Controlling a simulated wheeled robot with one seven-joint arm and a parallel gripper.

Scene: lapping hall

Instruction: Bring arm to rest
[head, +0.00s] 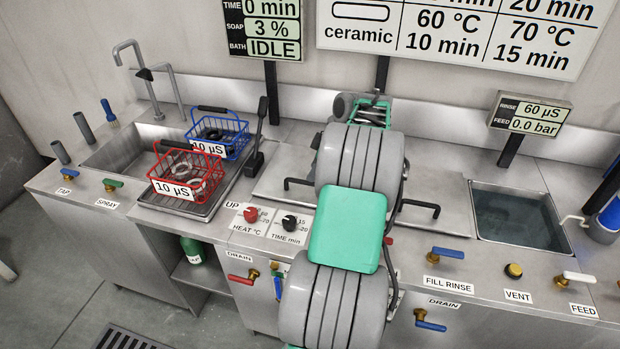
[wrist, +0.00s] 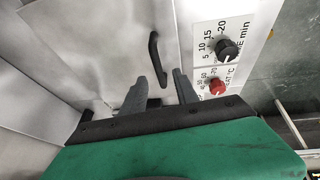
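My arm reaches up over the middle of the steel bench (head: 455,205) in the head view, and its own links hide the fingers there. In the wrist view my gripper (wrist: 159,78) shows two dark fingers standing apart with nothing between them. They point down toward a steel lid (wrist: 120,40) with a black handle (wrist: 155,58). The handle lies beyond the fingertips, and I cannot tell the exact gap.
A red basket (head: 187,172) and a blue basket (head: 217,136), each tagged 10 µS, stand left of my arm. A black lever (head: 259,140) rises beside them. The heat knob (head: 252,214) and time knob (head: 290,222) sit close by. A rinse tank (head: 518,218) lies right.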

